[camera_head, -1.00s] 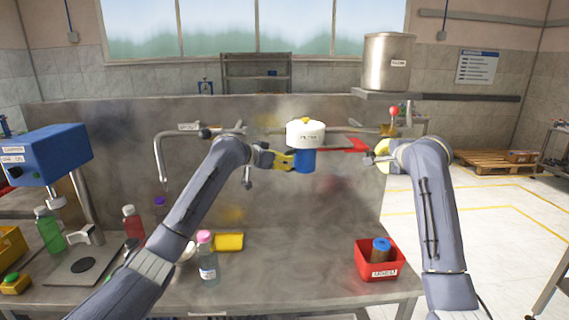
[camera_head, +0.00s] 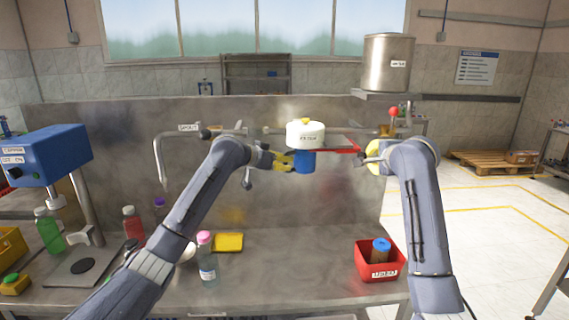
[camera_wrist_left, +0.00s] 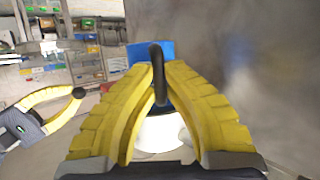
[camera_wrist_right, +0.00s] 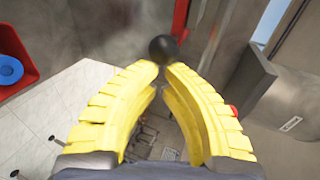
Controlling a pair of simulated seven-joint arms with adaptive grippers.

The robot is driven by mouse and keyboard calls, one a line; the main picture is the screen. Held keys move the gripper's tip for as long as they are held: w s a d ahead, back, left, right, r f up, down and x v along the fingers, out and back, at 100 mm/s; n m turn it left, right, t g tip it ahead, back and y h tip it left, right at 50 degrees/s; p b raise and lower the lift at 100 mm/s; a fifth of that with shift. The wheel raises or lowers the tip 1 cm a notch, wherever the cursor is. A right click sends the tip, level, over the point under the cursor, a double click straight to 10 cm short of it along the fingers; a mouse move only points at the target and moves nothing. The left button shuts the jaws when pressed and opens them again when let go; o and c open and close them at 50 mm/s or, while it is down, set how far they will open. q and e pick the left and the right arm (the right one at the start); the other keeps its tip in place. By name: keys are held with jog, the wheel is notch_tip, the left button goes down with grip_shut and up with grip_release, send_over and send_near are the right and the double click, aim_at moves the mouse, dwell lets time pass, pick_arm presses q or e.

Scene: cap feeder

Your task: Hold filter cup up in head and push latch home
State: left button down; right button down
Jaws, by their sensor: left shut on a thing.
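The blue filter cup (camera_head: 304,163) sits upright just under the white filter head (camera_head: 305,134); whether it is fully seated cannot be told. My left gripper (camera_head: 290,160) is shut at the cup's left side. In the left wrist view its fingers (camera_wrist_left: 158,78) close around a black handle, with the blue cup (camera_wrist_left: 150,48) behind. The red latch (camera_head: 347,150) sticks out right of the head. My right gripper (camera_head: 362,158) is at the latch's outer end. In the right wrist view its fingertips (camera_wrist_right: 164,66) nearly meet by a black ball (camera_wrist_right: 162,48); contact with the latch is unclear.
A red bin (camera_head: 372,275) holding a brown, blue-topped cylinder stands on the bench at the right. A pink-capped bottle (camera_head: 207,262) and a yellow block (camera_head: 229,242) stand below my left arm. A steel tank (camera_head: 388,62) is above right. The bench middle is clear.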

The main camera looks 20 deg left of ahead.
aim_at(365, 157)
jog(key=shift+s+a, duration=0.35)
jog(key=shift+a, duration=0.4)
jog(key=shift+s+a, duration=0.3)
jog(key=shift+a, duration=0.45)
jog(key=shift+d, duration=0.1)
jog(key=shift+w+d, duration=0.35)
jog(key=shift+d, duration=0.55)
jog(key=s+d, duration=0.3)
jog(key=s, duration=0.5)
jog(key=shift+d, duration=0.25)
pick_arm(q)
jog(key=c, duration=1.5)
grip_release()
